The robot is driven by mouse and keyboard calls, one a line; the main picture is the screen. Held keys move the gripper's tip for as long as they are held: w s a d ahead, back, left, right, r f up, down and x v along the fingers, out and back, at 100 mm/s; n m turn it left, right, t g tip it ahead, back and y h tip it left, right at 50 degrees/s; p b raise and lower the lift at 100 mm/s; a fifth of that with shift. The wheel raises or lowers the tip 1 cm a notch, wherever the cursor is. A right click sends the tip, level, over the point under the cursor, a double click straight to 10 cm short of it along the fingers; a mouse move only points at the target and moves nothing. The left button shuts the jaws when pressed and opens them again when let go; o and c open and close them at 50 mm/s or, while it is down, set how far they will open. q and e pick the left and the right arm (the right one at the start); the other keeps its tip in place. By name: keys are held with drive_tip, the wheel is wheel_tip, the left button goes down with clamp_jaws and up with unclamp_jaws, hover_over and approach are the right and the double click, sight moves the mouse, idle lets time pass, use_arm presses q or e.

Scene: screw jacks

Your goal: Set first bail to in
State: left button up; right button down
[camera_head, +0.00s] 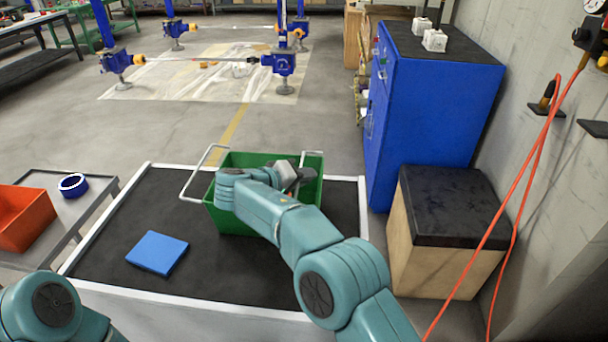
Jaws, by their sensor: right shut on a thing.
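A green crate (264,160) stands on the dark top of a white-rimmed bench. It has two pale wire bails. The left bail (190,176) is swung outward past the crate's left side. The other bail (304,154) shows at the right end, partly hidden by my right gripper. My right gripper (299,177) is over the crate's right part, shut on what looks like this right bail; the contact itself is hard to see. My right arm hides much of the crate's front and inside. My left gripper is out of view; only a left arm link shows at lower left.
A blue block (157,252) lies on the bench (325,247) left of the crate. A side table at left holds an orange bin (24,218) and a blue ring (73,185). A blue cabinet (430,110) and a black-topped wooden box (450,225) stand right. Blue screw jacks (284,62) stand behind.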

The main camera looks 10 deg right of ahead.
drive_tip(key=shift+f, duration=0.1)
idle(0.3)
drive_tip(key=c, duration=1.2)
unclamp_jaws()
drive_tip(key=shift+c, duration=0.2)
wheel_tip(320, 180, up, 20)
drive_tip(key=p, duration=0.9)
drive_tip(key=shift+p, duration=0.35)
